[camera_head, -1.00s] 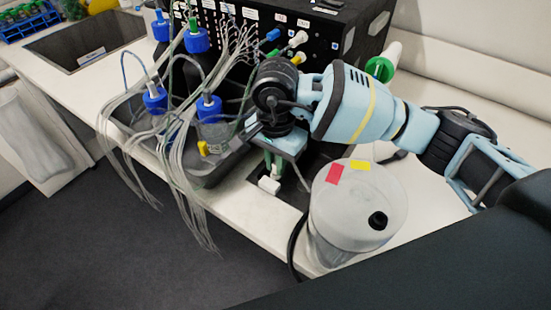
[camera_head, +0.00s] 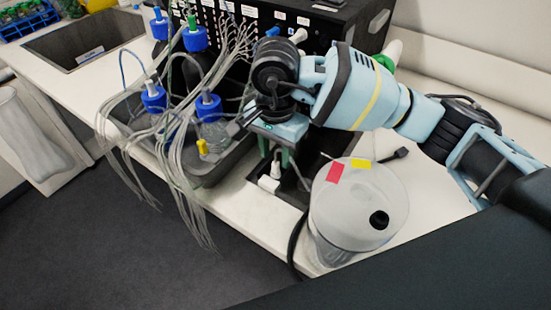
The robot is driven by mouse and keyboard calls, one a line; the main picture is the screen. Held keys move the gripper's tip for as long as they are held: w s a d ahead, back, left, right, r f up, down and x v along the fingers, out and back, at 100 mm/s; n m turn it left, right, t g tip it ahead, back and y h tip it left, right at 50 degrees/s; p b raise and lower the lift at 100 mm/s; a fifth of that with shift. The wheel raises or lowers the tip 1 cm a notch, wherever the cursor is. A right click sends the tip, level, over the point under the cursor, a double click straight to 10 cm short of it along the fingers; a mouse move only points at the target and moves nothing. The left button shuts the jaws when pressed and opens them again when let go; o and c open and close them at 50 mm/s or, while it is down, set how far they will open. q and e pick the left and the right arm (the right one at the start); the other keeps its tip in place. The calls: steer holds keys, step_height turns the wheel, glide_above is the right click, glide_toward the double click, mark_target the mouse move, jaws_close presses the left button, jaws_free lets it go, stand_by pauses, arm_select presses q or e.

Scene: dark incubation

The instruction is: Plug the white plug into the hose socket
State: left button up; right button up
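My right gripper (camera_head: 276,154) points down over the dark tray at the counter's front. Its greenish fingers are close about a small white piece, which looks like the white plug (camera_head: 276,168). A white block (camera_head: 268,184) sits just below it at the tray's front edge. Whether the two touch is not clear. I cannot tell for certain which part is the hose socket. My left gripper is not in view.
A white drum (camera_head: 335,215) with red and yellow labels stands just right of the gripper. Bottles with blue caps (camera_head: 208,106) and hanging grey tubes (camera_head: 180,180) stand left. A black box (camera_head: 345,30) is behind. A dark connector (camera_head: 396,154) lies on the counter.

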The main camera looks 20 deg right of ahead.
steer(key=shift+r, duration=2.3)
steer(key=shift+f, duration=0.1)
